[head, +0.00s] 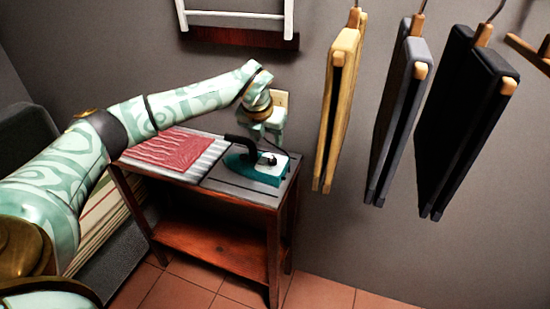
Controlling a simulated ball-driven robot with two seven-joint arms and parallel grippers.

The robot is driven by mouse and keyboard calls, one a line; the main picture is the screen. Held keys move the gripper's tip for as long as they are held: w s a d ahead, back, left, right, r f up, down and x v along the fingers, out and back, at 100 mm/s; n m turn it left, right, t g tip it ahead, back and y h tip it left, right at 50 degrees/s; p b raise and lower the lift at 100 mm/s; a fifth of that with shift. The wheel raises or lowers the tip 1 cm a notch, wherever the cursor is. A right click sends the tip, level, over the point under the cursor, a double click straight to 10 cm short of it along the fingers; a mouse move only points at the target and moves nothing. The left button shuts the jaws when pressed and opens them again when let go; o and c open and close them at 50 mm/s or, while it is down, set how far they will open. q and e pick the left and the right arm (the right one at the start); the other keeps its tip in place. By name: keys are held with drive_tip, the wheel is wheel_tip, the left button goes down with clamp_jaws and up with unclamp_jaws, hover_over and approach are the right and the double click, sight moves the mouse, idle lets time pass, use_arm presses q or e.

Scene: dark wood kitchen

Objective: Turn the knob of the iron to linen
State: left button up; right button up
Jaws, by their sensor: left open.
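The teal iron (243,165) with a black handle (238,143) rests on a grey pad (224,178) on top of a small dark wood table. A small dark part, perhaps the knob, shows on the iron's top near its right end. Its setting is too small to read. My left arm reaches in from the left, and my left gripper (268,142) points down just above and behind the iron's right part. It is open. I cannot tell whether its fingers touch the iron. My right gripper is not in view.
A folded red cloth (174,149) lies on the table (234,194) left of the iron. Yellow, grey and black garments (462,125) hang on hangers at the right. A white frame (238,19) is on the wall above. Tiled floor lies in front.

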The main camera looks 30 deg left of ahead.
sight(272, 157)
use_arm(q)
drive_tip(key=b+x, duration=0.3)
drive_tip(key=x, duration=0.7)
drive_tip(key=shift+r, duration=0.1)
drive_tip(key=c, duration=1)
